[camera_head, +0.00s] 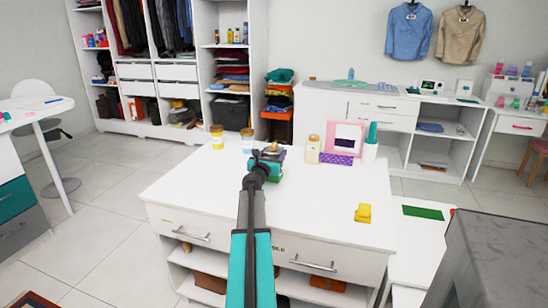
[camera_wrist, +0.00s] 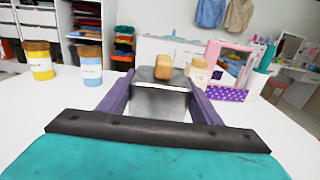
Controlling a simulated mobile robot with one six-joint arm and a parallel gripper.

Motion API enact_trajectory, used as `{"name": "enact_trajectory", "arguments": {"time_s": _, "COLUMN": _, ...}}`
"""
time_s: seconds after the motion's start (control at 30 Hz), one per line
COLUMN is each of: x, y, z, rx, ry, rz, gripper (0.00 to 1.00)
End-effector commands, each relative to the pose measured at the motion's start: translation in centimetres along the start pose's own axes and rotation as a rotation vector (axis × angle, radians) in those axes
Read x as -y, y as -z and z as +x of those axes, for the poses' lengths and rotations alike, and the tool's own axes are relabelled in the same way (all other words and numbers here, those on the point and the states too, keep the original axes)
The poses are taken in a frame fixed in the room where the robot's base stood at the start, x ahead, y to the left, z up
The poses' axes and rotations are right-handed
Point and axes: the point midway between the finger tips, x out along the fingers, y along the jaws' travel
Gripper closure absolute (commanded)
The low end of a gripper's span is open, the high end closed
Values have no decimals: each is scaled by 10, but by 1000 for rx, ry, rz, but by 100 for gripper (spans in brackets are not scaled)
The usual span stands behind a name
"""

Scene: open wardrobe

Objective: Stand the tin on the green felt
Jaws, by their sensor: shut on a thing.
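My gripper (camera_wrist: 150,104) has its purple fingers closed on the sides of a grey metallic tin (camera_wrist: 160,101), in the middle of the wrist view. A tan, knob-like piece (camera_wrist: 164,67) shows at the tin's upper far end; I cannot tell whether it is part of the tin. In the head view my gripper (camera_head: 270,157) is over the white island top, and the tin is mostly hidden by the arm. I cannot tell whether the tin touches the top. The green felt (camera_head: 423,212) lies flat on a lower white surface right of the island, well away from my gripper.
The white island (camera_head: 300,218) carries a yellow-labelled jar (camera_head: 217,137), a blue-labelled jar (camera_head: 248,139), a cream-labelled jar (camera_head: 313,149), a pink frame (camera_head: 347,139) and a yellow object (camera_head: 363,213). A grey block (camera_head: 495,260) stands at the lower right. The island's front right top is mostly clear.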

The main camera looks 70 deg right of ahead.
Motion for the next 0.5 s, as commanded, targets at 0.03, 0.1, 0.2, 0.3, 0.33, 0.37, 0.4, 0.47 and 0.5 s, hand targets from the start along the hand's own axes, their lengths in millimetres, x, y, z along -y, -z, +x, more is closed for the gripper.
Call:
{"name": "enact_trajectory", "arguments": {"time_s": 0.03, "x": 0, "y": 5, "z": 0, "rx": 0, "ry": 0, "rz": -1, "gripper": 77}}
{"name": "enact_trajectory", "arguments": {"time_s": 0.1, "x": 0, "y": 7, "z": 0, "rx": 1, "ry": 0, "rz": 0, "gripper": 77}}
{"name": "enact_trajectory", "arguments": {"time_s": 0.2, "x": 0, "y": 7, "z": 0, "rx": 1, "ry": 0, "rz": 0, "gripper": 77}}
{"name": "enact_trajectory", "arguments": {"time_s": 0.3, "x": 0, "y": 6, "z": 0, "rx": 1, "ry": 1, "rz": 0, "gripper": 77}}
{"name": "enact_trajectory", "arguments": {"time_s": 0.33, "x": 0, "y": 6, "z": 0, "rx": 1, "ry": 1, "rz": 0, "gripper": 77}}
{"name": "enact_trajectory", "arguments": {"time_s": 0.37, "x": 0, "y": 6, "z": 0, "rx": 1, "ry": 0, "rz": 0, "gripper": 77}}
{"name": "enact_trajectory", "arguments": {"time_s": 0.4, "x": 0, "y": 7, "z": 0, "rx": 1, "ry": 0, "rz": 0, "gripper": 77}}
{"name": "enact_trajectory", "arguments": {"time_s": 0.47, "x": 0, "y": 9, "z": 0, "rx": 1, "ry": 1, "rz": 0, "gripper": 77}}
{"name": "enact_trajectory", "arguments": {"time_s": 0.5, "x": 0, "y": 10, "z": 0, "rx": 1, "ry": 1, "rz": 0, "gripper": 77}}
